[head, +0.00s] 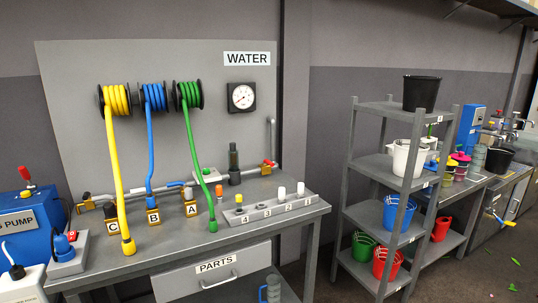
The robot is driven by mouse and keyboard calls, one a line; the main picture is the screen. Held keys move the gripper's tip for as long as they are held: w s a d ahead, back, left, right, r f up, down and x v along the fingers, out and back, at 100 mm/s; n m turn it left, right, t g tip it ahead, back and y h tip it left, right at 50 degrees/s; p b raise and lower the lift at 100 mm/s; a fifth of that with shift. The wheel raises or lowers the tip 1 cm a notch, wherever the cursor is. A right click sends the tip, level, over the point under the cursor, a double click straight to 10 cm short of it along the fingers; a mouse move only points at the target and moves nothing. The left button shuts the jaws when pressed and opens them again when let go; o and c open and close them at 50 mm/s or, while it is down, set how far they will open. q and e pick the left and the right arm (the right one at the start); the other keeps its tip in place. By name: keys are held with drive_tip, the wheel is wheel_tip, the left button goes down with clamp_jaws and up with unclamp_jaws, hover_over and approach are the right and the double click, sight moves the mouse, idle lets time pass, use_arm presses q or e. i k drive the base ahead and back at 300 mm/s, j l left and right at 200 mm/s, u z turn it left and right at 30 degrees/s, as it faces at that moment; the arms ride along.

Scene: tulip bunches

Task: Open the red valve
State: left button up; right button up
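On the workbench under the WATER sign, a brass valve with a red handle (267,164) sits at the right end of the pipework, beside an upright grey pipe. Its handle is small in the picture, and I cannot tell its exact position. Another red lever (24,174) stands up on top of the blue pump (24,222) at the far left. A blue handle (175,184) lies along the pipe behind blocks A (190,209) and B (153,217). Neither of my grippers is in view.
Yellow (116,170), blue (151,160) and green (193,150) hoses hang from wall reels to the workbench (180,236). A numbered parts rack (268,209) lies near its front. A grey shelf (372,165) with buckets stands right. Floor between them shows free room.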

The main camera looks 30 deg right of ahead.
sight(266, 160)
drive_tip(key=i+l+z, duration=0.15)
drive_tip(key=i+z, duration=0.35)
drive_tip(key=i+j+z, duration=0.1)
drive_tip(key=i+z, duration=0.4)
drive_tip(key=i, duration=0.2)
